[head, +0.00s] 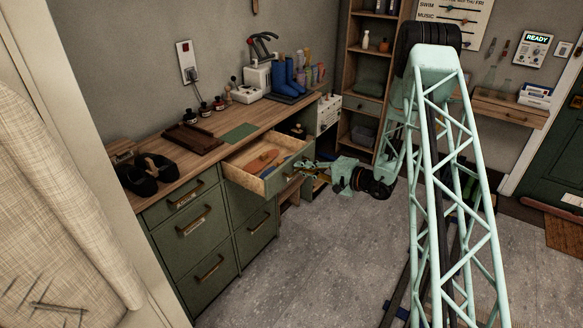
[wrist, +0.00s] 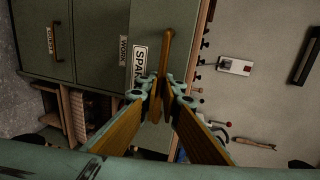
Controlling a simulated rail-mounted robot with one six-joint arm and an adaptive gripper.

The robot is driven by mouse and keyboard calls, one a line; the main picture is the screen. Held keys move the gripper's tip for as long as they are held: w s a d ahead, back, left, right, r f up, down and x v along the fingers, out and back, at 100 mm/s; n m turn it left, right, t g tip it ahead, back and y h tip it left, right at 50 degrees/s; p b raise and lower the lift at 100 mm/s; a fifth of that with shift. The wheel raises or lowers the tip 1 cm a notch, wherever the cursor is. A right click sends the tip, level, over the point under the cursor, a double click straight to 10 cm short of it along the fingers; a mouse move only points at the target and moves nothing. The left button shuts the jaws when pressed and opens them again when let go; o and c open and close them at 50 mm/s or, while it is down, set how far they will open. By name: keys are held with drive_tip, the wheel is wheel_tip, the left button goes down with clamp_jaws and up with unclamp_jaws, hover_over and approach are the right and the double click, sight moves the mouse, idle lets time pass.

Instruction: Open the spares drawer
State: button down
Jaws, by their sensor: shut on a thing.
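The spares drawer (head: 235,174) is pulled out from the top row of the green bench cabinet in the head view. Its light wooden inside holds an orange-brown item (head: 263,160) and something blue. In the wrist view, its green front (wrist: 148,20) carries a white label reading "SPAR", the rest hidden. My gripper (wrist: 161,86) is shut on the drawer's brass handle (wrist: 167,50). In the head view my gripper (head: 300,168) is at the drawer's front, reaching in from the right, and the handle is mostly hidden there.
Other cabinet drawers (head: 194,222) look closed. A shelf unit (head: 345,75) stands behind. Grey floor (head: 310,265) is clear before the cabinet.

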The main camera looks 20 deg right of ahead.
drive_tip(key=shift+v, duration=0.8)
drive_tip(key=shift+f, duration=0.15)
drive_tip(key=c, duration=3.1)
unclamp_jaws()
drive_tip(key=shift+c, duration=0.2)
drive_tip(key=shift+d, duration=0.1)
drive_tip(key=v, duration=1.2)
